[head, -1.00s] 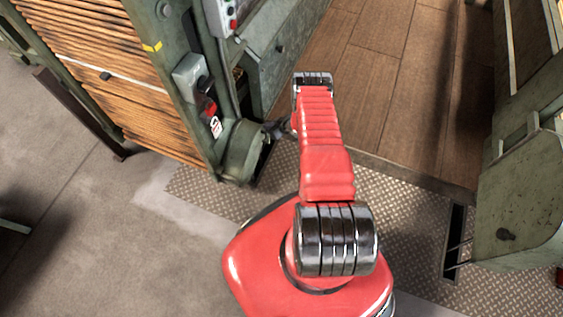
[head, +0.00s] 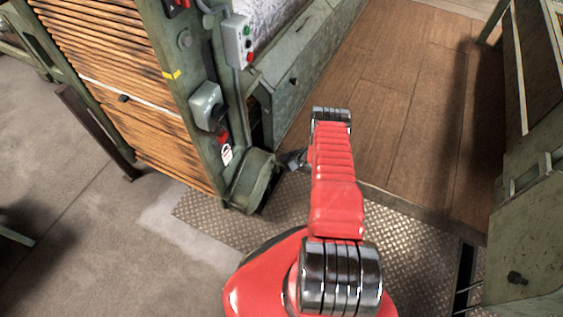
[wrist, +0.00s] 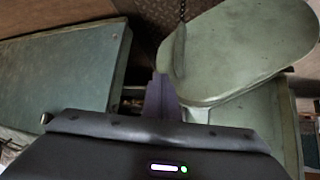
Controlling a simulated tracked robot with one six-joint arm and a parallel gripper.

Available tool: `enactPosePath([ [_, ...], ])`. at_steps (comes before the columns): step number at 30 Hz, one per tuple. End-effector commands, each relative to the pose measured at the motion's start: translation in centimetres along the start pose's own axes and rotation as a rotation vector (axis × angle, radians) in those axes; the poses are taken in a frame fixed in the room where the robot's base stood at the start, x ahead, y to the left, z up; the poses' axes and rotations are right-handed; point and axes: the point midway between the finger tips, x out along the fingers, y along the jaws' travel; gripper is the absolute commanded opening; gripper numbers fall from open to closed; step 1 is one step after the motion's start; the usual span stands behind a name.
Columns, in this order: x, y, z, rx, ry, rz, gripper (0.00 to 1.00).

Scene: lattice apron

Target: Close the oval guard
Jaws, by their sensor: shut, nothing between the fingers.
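The oval guard (wrist: 243,50) is a pale green rounded plate filling the upper right of the wrist view. It stands at an angle over a green housing (wrist: 250,125). In the head view the guard (head: 252,180) shows at the foot of the green machine post. My gripper (head: 291,160) is just right of the guard in the head view, partly hidden by my red arm. In the wrist view my gripper's fingers (wrist: 160,92) are shut and empty, by the guard's lower left edge. I cannot tell whether they touch it.
A flat green panel (wrist: 65,65) lies left in the wrist view. The post carries a grey button box (head: 238,40) and a switch box (head: 206,105). A green cabinet (head: 525,240) stands right; the wooden floor (head: 385,100) between is clear.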

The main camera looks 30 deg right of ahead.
Motion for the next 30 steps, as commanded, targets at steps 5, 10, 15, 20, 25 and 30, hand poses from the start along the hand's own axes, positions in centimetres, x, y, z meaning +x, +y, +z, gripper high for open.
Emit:
enactPosePath([
  [5,-2.4,1.0,0.5,0.003,-0.002,0.002,0.00],
  [10,-4.7,1.4,0.3,0.001,-0.002,-0.001,0.00],
  [15,-7.2,1.9,0.2,0.000,-0.003,-0.003,0.00],
  [20,-9.1,2.4,0.1,-0.002,-0.002,-0.004,0.00],
  [25,-10.0,2.5,0.2,-0.002,-0.003,-0.006,0.00],
  [30,-10.1,2.5,0.1,-0.003,-0.003,-0.007,0.00],
])
